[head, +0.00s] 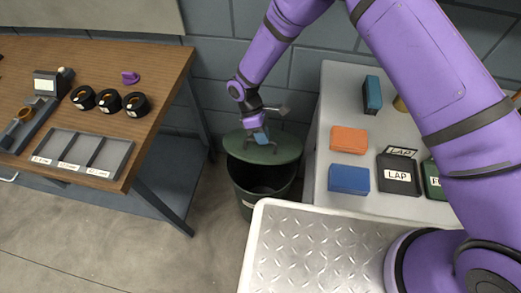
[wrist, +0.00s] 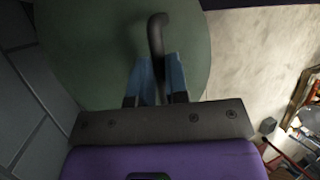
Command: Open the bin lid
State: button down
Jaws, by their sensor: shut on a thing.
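The bin (head: 262,180) is a dark green round container on the floor between the two tables. Its green lid (head: 285,150) is tilted up at the back, and the dark inside of the bin shows below it. My gripper (head: 261,138) is at the lid's top side. In the wrist view my gripper (wrist: 160,75) has its blue fingers shut on the dark bent handle (wrist: 155,35) of the lid (wrist: 90,40). The lower part of the handle is hidden between the fingers.
A wooden table (head: 160,60) with a grey tray (head: 85,150) and several black rings stands left. A grey table (head: 335,100) with an orange block (head: 349,139), a blue block (head: 349,179) and labelled boxes stands right. A block wall is close behind the bin.

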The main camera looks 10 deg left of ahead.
jog(key=w+r+g, duration=0.1)
jog(key=w+r, duration=0.2)
jog(key=w, duration=0.7)
jog(key=w+r+g, duration=0.1)
jog(key=w+r, duration=0.2)
jog(key=w, duration=0.8)
jog(key=shift+d+n, duration=0.15)
jog(key=shift+n, duration=0.15)
jog(key=shift+w, duration=0.1)
jog(key=c, duration=1.1)
grip_release()
jog(key=shift+w, duration=0.1)
jog(key=s+d+r, duration=0.1)
jog(key=s+d, duration=0.1)
jog(key=s, duration=0.3)
jog(key=s+d+r, duration=0.1)
jog(key=s+r, duration=0.1)
jog(key=s, duration=0.3)
jog(key=s+d+r, duration=0.2)
jog(key=s, duration=0.3)
jog(key=shift+d, duration=0.35)
